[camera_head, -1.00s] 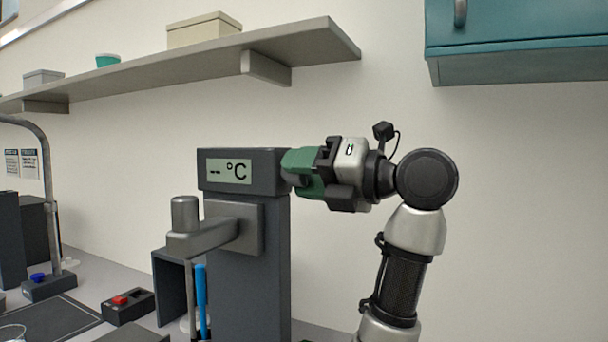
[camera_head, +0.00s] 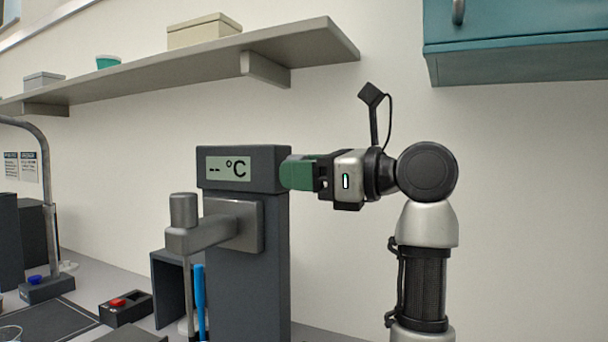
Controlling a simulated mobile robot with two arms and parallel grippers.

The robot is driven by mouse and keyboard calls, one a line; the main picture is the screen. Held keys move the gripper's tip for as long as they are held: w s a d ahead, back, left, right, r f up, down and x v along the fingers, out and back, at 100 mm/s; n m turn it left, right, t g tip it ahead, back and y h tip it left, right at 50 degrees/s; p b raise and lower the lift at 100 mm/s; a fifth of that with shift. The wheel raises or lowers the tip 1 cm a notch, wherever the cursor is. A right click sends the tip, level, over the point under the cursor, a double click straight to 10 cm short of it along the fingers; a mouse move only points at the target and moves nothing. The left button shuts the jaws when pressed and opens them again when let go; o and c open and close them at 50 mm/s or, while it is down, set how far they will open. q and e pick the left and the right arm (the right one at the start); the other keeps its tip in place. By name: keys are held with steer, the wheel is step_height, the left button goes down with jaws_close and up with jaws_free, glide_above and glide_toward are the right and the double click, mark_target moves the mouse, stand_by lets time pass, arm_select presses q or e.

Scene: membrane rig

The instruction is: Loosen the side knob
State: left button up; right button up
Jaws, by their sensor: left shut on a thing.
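A dark grey column unit (camera_head: 262,285) stands in the middle, with a display head (camera_head: 270,165) on top reading "-- °C". My left gripper (camera_head: 291,172) reaches the right side of this head from the right. Its green fingers are shut on the side knob there, and they hide the knob from view. My right gripper is not in view.
A grey motor arm (camera_head: 205,235) juts from the column's front, with a thin rod below it. A blue stick (camera_head: 200,300) stands beside the column. A box with a red button (camera_head: 125,306) is at left. A shelf (camera_head: 180,66) and teal cabinet (camera_head: 520,55) hang above.

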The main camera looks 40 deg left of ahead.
arm_select(q)
steer(key=n, duration=0.5)
steer(key=shift+b, duration=0.3)
stand_by(0.4)
steer(key=o, duration=0.9)
steer(key=shift+w+d, duration=0.1)
steer(key=v, duration=1)
steer(key=shift+d, duration=0.35)
